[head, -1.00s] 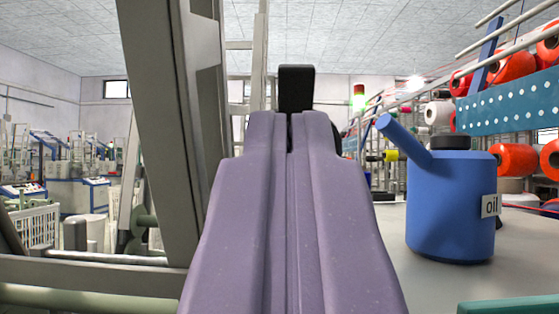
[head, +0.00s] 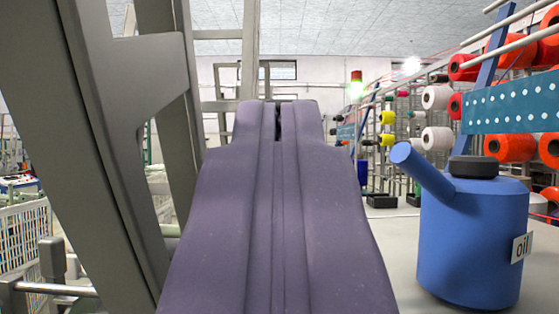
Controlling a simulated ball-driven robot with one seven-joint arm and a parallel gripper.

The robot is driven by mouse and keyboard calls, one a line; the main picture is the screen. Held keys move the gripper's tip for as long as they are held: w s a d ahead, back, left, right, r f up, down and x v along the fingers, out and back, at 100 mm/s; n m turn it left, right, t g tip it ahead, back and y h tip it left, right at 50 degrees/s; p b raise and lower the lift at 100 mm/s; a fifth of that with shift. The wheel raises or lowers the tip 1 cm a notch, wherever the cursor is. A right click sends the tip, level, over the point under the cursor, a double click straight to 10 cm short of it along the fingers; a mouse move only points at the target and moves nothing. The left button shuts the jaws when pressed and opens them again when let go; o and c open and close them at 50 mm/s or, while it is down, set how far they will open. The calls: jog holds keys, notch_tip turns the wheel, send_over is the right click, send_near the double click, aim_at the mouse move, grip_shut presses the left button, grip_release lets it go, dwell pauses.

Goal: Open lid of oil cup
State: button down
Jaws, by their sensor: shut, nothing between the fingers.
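The oil cup (head: 470,240) is a blue can with a slanted spout on its left and a white "oil" label. It stands upright on the grey table at the right. Its black lid (head: 473,167) sits on top of the can. My purple gripper (head: 278,108) fills the middle of the view, seen from behind. Its fingers are shut with nothing between them. It points ahead, to the left of the oil cup and apart from it. The far ends of the fingers are largely hidden behind the gripper body.
A grey metal frame (head: 110,140) rises close on the left. A rack with red spools (head: 512,148), white spools and a perforated teal bar (head: 510,103) stands behind the oil cup. The grey table (head: 398,265) is bare between my gripper and the cup.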

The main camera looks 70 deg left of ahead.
jog(key=r+h+p, duration=0.1)
jog(key=p, duration=0.1)
jog(key=a+r+g+h+p, duration=0.1)
jog(key=p, duration=0.1)
jog(key=a+r+h+p, duration=0.1)
jog(key=h+p, duration=0.1)
jog(key=p, duration=0.1)
jog(key=shift+w+g, duration=0.3)
jog(key=shift+w, duration=0.05)
jog(key=shift+w+a+h+p, duration=0.1)
jog(key=shift+a+h+p, duration=0.2)
jog(key=shift+h+p, duration=0.35)
jog(key=shift+f, duration=0.1)
